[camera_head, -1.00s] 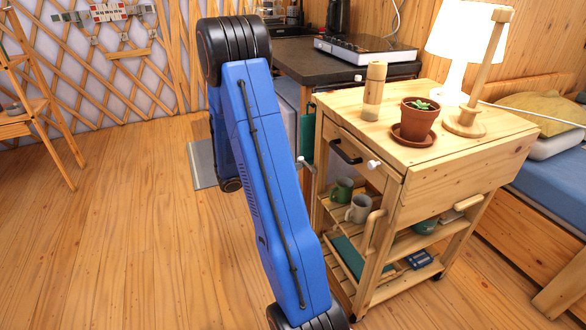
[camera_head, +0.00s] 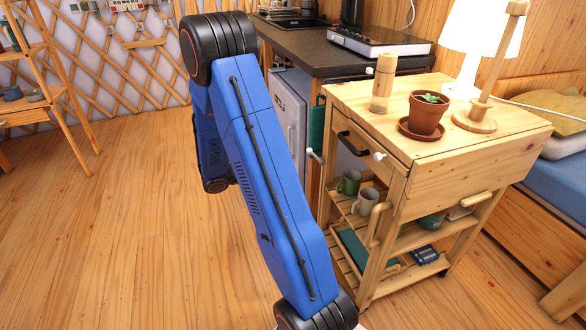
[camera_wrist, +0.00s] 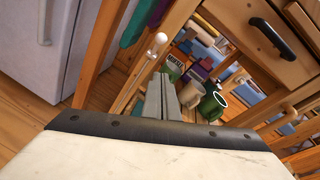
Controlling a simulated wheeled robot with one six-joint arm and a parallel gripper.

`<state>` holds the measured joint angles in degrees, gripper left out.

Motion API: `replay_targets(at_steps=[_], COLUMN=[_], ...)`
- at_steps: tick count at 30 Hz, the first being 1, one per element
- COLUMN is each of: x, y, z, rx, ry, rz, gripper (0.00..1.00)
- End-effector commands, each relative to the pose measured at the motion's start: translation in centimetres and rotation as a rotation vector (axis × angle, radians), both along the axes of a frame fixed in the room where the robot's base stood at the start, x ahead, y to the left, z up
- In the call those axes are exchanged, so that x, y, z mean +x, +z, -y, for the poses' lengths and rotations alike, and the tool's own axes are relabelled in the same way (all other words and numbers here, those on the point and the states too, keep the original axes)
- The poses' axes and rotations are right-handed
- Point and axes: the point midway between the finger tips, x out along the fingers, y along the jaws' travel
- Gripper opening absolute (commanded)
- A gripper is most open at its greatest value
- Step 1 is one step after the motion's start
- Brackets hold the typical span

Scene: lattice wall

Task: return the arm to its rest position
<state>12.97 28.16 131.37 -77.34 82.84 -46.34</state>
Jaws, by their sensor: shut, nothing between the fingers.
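My blue arm (camera_head: 262,190) stands folded in the middle of the head view, with its black elbow joint at the top left and its lower end at the bottom. My gripper is hidden in the head view. In the wrist view my gripper (camera_wrist: 161,98) shows as two grey fingers lying together, shut and empty. The fingers point toward the cart's open lower shelves, with the mugs beyond them in the picture. I see no contact with anything.
The wooden cart (camera_head: 455,187) stands close on the right, with a potted plant (camera_head: 427,112), a wooden cylinder (camera_head: 383,84) and a lamp (camera_head: 482,40) on top. Behind is a dark counter (camera_head: 310,48). A wooden shelf (camera_head: 58,95) stands far left. Floor (camera_head: 110,240) at left is clear.

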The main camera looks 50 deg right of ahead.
Motion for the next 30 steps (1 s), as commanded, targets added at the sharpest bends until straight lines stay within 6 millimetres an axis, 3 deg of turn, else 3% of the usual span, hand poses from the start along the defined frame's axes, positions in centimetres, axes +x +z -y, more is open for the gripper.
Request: replay_targets(at_steps=[7, 19, 23, 30], x=[0.8, 0.8, -0.1, -3.5], y=[0.7, 1.1, 2.2, 5.3], z=[-2.2, -2.6, -3.4, -6.6], rx=[0.000, 0.002, 0.015, 0.071], ry=[0.000, -0.006, -0.038, -0.155], rz=[-0.001, 0.012, 0.081, 0.318], gripper=[0.00, 0.00, 0.00, 0.00])
